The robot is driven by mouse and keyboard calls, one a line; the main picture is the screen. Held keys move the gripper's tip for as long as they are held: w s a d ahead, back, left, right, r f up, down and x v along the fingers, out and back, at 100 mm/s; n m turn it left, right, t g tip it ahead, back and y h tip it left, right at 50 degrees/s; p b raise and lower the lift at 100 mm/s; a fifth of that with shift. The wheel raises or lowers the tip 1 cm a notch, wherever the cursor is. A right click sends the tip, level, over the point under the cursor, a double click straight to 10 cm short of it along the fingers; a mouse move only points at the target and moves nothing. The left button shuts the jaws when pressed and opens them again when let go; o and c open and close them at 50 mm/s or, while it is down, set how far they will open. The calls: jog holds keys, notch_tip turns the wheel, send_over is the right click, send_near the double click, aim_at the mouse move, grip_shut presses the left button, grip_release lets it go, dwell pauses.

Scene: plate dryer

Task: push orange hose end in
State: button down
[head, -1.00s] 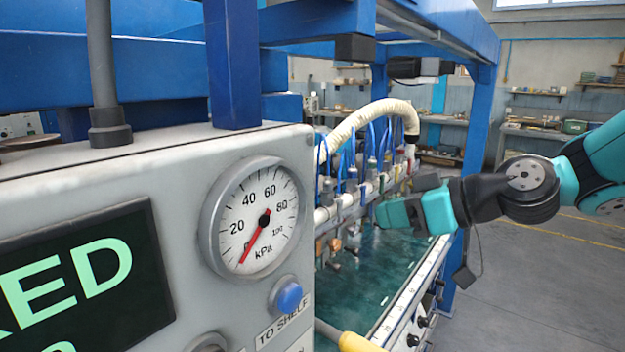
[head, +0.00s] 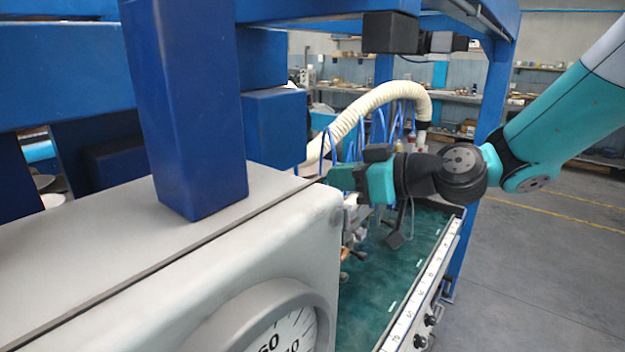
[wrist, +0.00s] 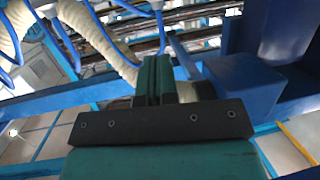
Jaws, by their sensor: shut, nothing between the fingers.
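My gripper (head: 340,178) is shut and empty in the head view, over the near end of the row of fittings behind the grey cabinet. In the wrist view its green fingers (wrist: 154,80) are together, pointing up the picture. I cannot make out an orange hose end in any view. Small orange-brown fittings (head: 345,253) show under the gripper, partly hidden by the cabinet corner. Thin blue hoses (head: 378,130) hang behind the gripper in the head view and loop at the upper left in the wrist view (wrist: 75,45).
A thick cream corrugated hose (head: 372,100) arches behind the gripper. The grey cabinet (head: 200,270) with a gauge (head: 275,325) fills the near left. A blue post (head: 185,110) stands on it. The green bed (head: 415,240) is open below. Clear floor lies right.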

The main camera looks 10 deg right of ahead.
jog(key=w+a+f+p, duration=0.2)
jog(key=a, duration=0.1)
jog(key=shift+w+a+f, duration=0.3)
jog(key=shift+f, duration=0.1)
jog(key=shift+w+a+f+p, duration=0.15)
jog(key=shift+a+f+p, duration=0.2)
jog(key=shift+f, duration=0.3)
notch_tip(320, 180, down, 3)
jog(key=b, duration=0.4)
jog(key=shift+b, duration=0.3)
